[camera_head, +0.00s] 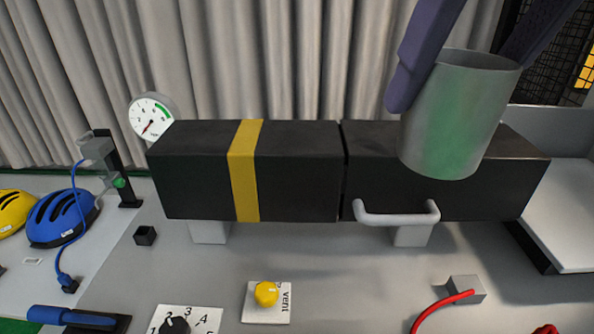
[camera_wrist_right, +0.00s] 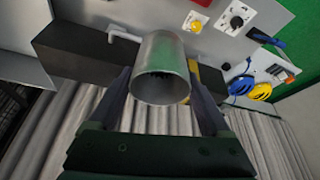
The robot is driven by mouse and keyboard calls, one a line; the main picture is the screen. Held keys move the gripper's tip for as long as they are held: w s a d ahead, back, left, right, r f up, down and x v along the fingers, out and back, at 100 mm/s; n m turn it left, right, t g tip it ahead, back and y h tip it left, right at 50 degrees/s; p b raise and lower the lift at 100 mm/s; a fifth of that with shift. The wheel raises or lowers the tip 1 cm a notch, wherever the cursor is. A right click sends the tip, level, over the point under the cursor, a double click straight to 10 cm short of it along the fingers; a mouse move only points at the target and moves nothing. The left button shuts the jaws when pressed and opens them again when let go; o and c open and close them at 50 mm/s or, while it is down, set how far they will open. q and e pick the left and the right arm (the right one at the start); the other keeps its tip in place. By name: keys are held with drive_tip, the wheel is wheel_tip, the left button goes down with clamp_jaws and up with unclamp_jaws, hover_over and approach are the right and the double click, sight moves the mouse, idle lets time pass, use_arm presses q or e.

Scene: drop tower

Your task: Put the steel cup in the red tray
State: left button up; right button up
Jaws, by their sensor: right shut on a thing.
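The steel cup (camera_head: 458,118) is a plain grey metal cylinder, held in the air in front of the right part of the black box. It also shows in the right wrist view (camera_wrist_right: 160,82), with its open end towards that camera. My right gripper (camera_head: 452,80) is shut on the cup, with one dark finger on each side of it; both fingers also flank it in the right wrist view (camera_wrist_right: 160,98). The cup looks slightly tilted in the head view. My left gripper is not in view.
The long black box (camera_head: 300,165) has a yellow band and a pale handle (camera_head: 396,218). A gauge (camera_head: 152,117), yellow vent knob (camera_head: 266,293), numbered dial (camera_head: 175,326) and red hose (camera_head: 440,308) are around it. Blue and yellow helmets (camera_head: 62,217) lie at left. A white slab (camera_head: 570,215) is at right.

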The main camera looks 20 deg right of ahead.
use_arm(q)
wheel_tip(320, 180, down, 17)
drive_tip(key=b, duration=1.5)
use_arm(e)
wheel_tip(320, 180, down, 19)
drive_tip(key=a+n, duration=0.2)
drive_tip(key=s+a+r+n+g+y+p, duration=0.25)
drive_tip(key=a+r+n+p, duration=0.45)
drive_tip(key=p, duration=0.6)
drive_tip(key=shift+n+t+y, duration=0.45)
drive_tip(key=shift+n, duration=0.25)
drive_tip(key=f, duration=1.3)
drive_tip(key=d+f, duration=0.1)
drive_tip(key=f, duration=0.6)
drive_tip(key=shift+w+p, duration=0.25)
drive_tip(key=shift+p, duration=0.15)
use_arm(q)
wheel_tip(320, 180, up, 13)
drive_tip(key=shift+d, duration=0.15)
